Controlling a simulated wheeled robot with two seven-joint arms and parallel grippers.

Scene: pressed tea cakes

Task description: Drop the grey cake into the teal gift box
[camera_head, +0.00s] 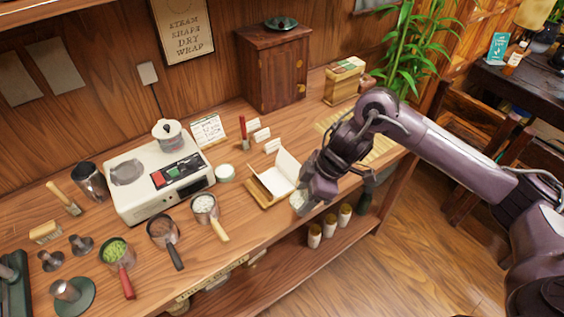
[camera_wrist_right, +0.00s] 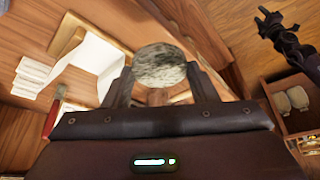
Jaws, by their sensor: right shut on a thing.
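The grey cake (camera_wrist_right: 160,66), round and speckled, is between the two fingers of my right gripper (camera_wrist_right: 160,88), which is shut on it. In the head view the pale cake (camera_head: 298,200) shows just below my right gripper (camera_head: 312,196), by the table's front edge.
A white stove (camera_head: 140,200), small pans, including one with white contents (camera_head: 204,206), and metal cups occupy the table's left. A wooden cabinet (camera_head: 273,66) stands behind. Several jars (camera_head: 330,224) stand on the shelf below. Small white cards (camera_head: 261,135) stand behind the open box.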

